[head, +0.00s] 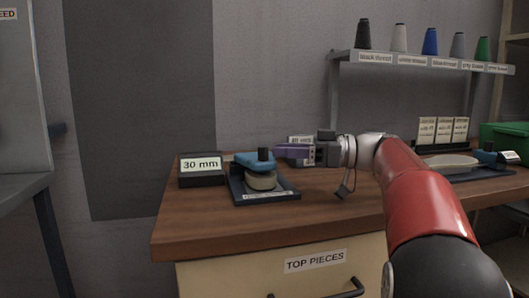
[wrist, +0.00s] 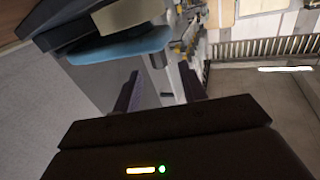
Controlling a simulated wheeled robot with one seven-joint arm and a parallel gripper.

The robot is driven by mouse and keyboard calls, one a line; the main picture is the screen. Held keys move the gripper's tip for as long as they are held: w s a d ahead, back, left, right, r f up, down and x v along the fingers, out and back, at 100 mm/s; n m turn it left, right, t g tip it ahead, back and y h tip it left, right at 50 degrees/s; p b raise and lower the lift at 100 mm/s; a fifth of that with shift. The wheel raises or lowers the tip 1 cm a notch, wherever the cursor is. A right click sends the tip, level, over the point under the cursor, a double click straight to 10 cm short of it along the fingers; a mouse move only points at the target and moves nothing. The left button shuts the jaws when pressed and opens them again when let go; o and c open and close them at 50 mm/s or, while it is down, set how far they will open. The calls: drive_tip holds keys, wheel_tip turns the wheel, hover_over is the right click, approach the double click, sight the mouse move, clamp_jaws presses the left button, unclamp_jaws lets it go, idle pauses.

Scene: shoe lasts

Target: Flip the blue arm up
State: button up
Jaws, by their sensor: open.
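The blue arm (head: 252,159) lies low over a beige rounded piece (head: 262,181) on a dark tray (head: 281,196) at the left of the table. A black knob (head: 263,153) stands at its right end. In the wrist view the blue arm (wrist: 120,48) runs across the upper left, with the black knob (wrist: 157,60) at its end. My gripper (head: 279,151) has purple fingers and is just right of the knob. In the wrist view its fingers (wrist: 160,73) are apart, with the knob showing near the gap between their tips. Contact cannot be told.
A black box labelled 30 mm (head: 201,171) stands left of the tray. A small labelled box (head: 300,140) is partly hidden behind my gripper. A thread shelf (head: 425,59) hangs above.

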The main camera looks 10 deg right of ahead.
sight(264, 147)
drive_tip(key=x, duration=0.5)
clamp_jaws()
idle(0.3)
